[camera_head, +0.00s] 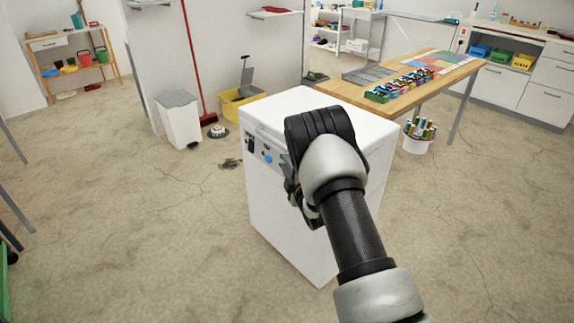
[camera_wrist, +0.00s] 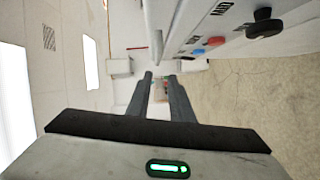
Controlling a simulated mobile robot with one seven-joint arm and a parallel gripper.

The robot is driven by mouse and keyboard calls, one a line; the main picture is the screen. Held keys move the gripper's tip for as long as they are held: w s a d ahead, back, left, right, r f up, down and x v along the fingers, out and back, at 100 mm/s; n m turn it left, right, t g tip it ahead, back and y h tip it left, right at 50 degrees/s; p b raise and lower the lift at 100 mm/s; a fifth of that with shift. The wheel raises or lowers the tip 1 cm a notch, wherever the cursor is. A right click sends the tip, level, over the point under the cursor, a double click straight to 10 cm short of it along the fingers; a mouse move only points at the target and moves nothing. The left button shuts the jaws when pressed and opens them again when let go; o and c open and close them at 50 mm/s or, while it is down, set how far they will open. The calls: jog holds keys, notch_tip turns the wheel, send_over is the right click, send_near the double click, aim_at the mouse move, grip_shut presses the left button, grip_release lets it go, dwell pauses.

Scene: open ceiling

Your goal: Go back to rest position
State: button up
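My gripper shows in the wrist view (camera_wrist: 160,78). Its two dark fingers stand apart with a narrow gap between them, and nothing is held there. In the head view my arm reaches forward over a white box-shaped appliance (camera_head: 283,208), and my wrist hides part of its top and front. The fingers are mostly hidden in that view. The appliance's control panel has a blue knob, and the wrist view shows blue, red and black knobs (camera_wrist: 265,24) close to the right of the fingers. I cannot tell whether the gripper touches the appliance.
A wooden table (camera_head: 440,82) with small coloured items stands behind the appliance at right. A white bucket (camera_head: 417,144) is under it. A white bin (camera_head: 179,122), a red broom (camera_head: 208,118) and a yellow mop bucket (camera_head: 238,106) stand behind left. The floor at left is largely clear.

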jog(key=s+d+r+m+g+h, duration=0.1)
jog(key=d+r+m+g+h, duration=0.25)
jog(key=r, duration=0.95)
jog(key=s+d+r+m, duration=0.3)
jog(key=s+r+m, duration=0.4)
jog(key=s+r, duration=0.15)
jog(key=s+r+m+g, duration=0.2)
jog(key=s+m+g, duration=0.2)
jog(key=s, duration=1.5)
jog(key=s+r+m+g, duration=0.1)
jog(key=s+m+g, duration=0.25)
jog(key=s, duration=1.55)
notch_tip(320, 180, up, 22)
jog(key=p, duration=2.1)
jog(key=shift+a+m+h+p, duration=0.25)
jog(key=shift+m+h+p, duration=0.05)
jog(key=shift+h+p, duration=0.05)
jog(key=shift+f, duration=0.15)
